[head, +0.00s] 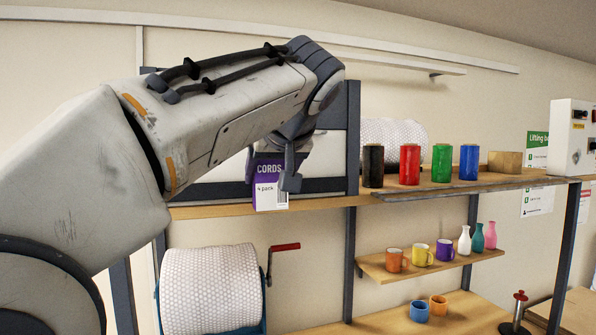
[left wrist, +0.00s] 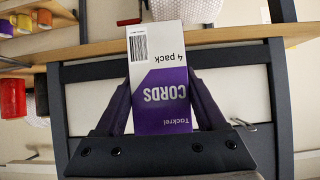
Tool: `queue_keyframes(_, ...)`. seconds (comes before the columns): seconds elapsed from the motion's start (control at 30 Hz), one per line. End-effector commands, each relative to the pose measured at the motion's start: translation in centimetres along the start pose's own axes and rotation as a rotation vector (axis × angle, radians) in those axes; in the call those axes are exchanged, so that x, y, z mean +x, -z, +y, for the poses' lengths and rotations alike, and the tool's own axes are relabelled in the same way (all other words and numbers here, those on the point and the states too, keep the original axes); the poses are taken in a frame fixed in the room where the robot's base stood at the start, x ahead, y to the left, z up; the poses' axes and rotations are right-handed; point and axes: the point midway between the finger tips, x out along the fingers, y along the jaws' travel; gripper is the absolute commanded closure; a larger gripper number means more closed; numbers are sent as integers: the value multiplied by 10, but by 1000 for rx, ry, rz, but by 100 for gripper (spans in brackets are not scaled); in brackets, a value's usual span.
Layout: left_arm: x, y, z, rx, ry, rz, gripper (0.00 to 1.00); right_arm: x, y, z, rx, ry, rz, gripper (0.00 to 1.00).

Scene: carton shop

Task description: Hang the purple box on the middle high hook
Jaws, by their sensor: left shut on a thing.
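The purple box (head: 268,183) has a white lower part and is lettered "CORDS" and "4 pack". My left gripper (head: 273,168) is shut on it and holds it upright in front of a dark-framed pale panel. In the left wrist view the purple box (left wrist: 160,85) shows upside down between the two dark fingers of the left gripper (left wrist: 163,105). The middle high hook cannot be made out; my left arm covers much of the panel in the head view. My right gripper is not in view.
A wooden shelf (head: 450,188) carries black, red, green and blue rolls at the right. A lower shelf (head: 440,265) holds mugs and bottles. A large white roll (head: 212,290) with a red-handled crank stands below the box. A control box (head: 571,135) is at far right.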

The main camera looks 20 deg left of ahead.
Motion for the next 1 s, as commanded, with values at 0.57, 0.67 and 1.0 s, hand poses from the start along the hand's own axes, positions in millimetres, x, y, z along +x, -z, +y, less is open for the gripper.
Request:
queue_keyframes(0.57,30,18,0,1,1,0,89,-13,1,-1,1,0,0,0)
queue_keyframes(0.67,35,20,0,1,-1,0,89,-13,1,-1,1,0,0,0)
queue_keyframes(1.0,48,20,1,1,-1,1,89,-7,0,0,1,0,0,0)
